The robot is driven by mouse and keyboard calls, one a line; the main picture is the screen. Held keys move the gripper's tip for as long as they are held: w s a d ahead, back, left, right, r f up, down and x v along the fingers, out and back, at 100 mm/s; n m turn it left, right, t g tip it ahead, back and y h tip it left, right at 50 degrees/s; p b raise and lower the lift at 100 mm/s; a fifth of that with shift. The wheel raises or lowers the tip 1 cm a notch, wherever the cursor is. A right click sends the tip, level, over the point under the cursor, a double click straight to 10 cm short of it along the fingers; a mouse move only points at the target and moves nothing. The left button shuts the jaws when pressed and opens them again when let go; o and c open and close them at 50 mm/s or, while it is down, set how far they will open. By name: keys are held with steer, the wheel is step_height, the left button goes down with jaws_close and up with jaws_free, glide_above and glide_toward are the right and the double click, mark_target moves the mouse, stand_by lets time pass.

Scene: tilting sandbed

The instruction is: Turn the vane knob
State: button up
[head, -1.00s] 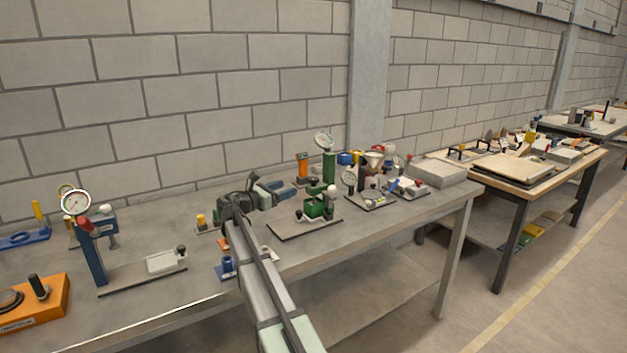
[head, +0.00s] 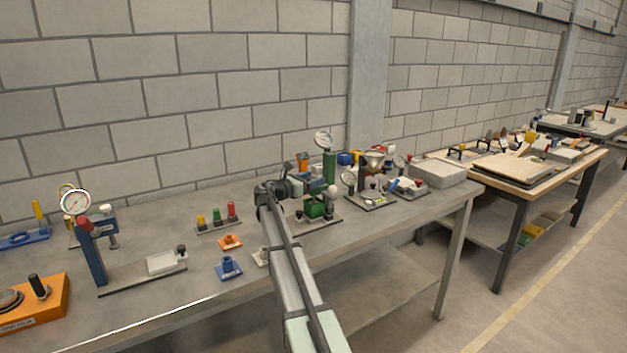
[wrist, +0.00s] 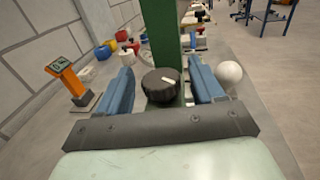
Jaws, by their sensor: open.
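A black ribbed knob (wrist: 161,86) with a white pointer mark sits between my fingers in the wrist view, in front of a green post (wrist: 167,35). It looks like the vane knob. The mark points up and to the right. My gripper (wrist: 161,75) is open, with one blue finger on each side of the knob and visible gaps on both sides. In the head view my gripper (head: 314,185) is near the foot of the green post (head: 329,166), which carries a round gauge (head: 324,139). The knob is hidden there by my gripper.
A white ball (wrist: 229,74) stands close outside my right finger. An orange device (wrist: 66,77) stands to the left. A green block (head: 317,207) on a plate lies just in front. Coloured pegs (head: 217,218) and small orange and blue parts stand left of my arm.

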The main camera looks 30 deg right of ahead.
steer(key=shift+d, duration=0.5)
steer(key=shift+c, duration=0.4)
steer(key=c, duration=0.8)
steer(key=shift+w, duration=0.1)
steer(key=shift+c, duration=0.2)
